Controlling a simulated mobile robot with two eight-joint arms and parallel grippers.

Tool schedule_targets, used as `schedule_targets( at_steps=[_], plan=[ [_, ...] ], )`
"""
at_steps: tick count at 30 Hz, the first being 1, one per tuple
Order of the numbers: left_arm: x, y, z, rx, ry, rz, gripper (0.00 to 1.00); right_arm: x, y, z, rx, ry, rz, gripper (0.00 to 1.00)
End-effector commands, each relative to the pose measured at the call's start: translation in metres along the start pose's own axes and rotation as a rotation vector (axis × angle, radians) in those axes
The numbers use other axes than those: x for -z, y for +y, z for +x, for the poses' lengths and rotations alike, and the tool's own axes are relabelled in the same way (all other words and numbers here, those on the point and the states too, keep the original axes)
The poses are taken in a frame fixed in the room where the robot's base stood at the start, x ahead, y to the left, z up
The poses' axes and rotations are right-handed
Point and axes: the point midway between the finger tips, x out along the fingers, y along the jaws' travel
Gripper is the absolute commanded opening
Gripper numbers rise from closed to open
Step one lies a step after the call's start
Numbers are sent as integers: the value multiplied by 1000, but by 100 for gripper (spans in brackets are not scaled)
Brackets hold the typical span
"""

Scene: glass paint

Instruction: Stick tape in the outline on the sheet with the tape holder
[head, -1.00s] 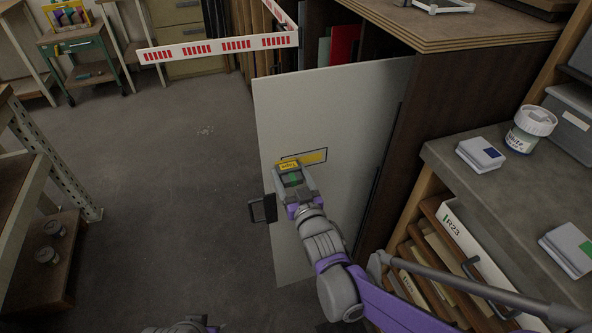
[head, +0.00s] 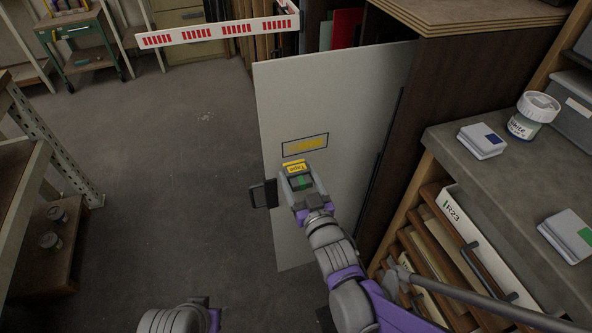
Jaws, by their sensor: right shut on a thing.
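The pale grey sheet (head: 335,105) stands upright against the dark cabinet. A dark rectangular outline (head: 287,151) is drawn on it, with a yellow strip of tape (head: 306,144) inside it. My right gripper (head: 298,184) is shut on the tape holder (head: 295,167), which is yellow with a green part. The holder is just below the outline, in front of the sheet; whether it touches the sheet I cannot tell. Part of my left arm (head: 180,318) shows at the bottom edge, but its jaws are not visible.
A red-and-white barrier (head: 220,30) stands behind. The floor at left is open.

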Motion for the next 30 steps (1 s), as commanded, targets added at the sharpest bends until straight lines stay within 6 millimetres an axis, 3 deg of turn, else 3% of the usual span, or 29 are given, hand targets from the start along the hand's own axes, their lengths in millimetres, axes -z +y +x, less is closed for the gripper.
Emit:
schedule_targets(
  at_steps=[11,21,30],
  plan=[
    [0,0,0,0,0,0,50,0,0,-3,0,0,0,7],
    [0,0,-2,0,1,0,50,0,0,-29,0,1,-1,7],
    [0,0,-2,0,1,0,50,0,0,-30,0,0,0,7]
  ],
)
